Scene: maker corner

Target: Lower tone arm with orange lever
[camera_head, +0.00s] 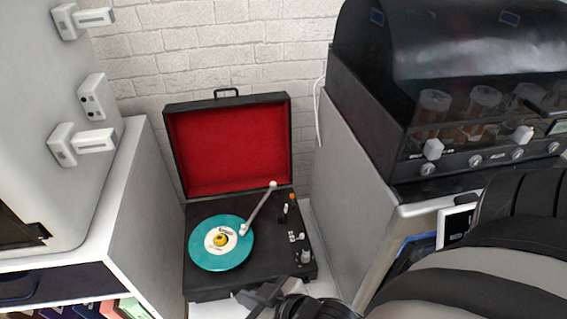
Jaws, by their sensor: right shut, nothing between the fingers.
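A black suitcase record player (205,282) stands with its red-lined lid (228,150) open against the brick wall. A teal record (205,254) lies on it. The tone arm (258,209) runs from its pivot at the back right to its head (243,230) over the record's label edge; I cannot tell if it touches. The small orange lever (292,197) is to the right of the tone arm's pivot. My right gripper (262,293) is shut and empty at the player's front edge, apart from the lever. My left gripper is not in view.
A white cabinet (130,205) is close on the left. On the right a grey cabinet (340,190) bears a dark machine (365,110) with knobs. White and black knobs (305,257) are on the player's right side.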

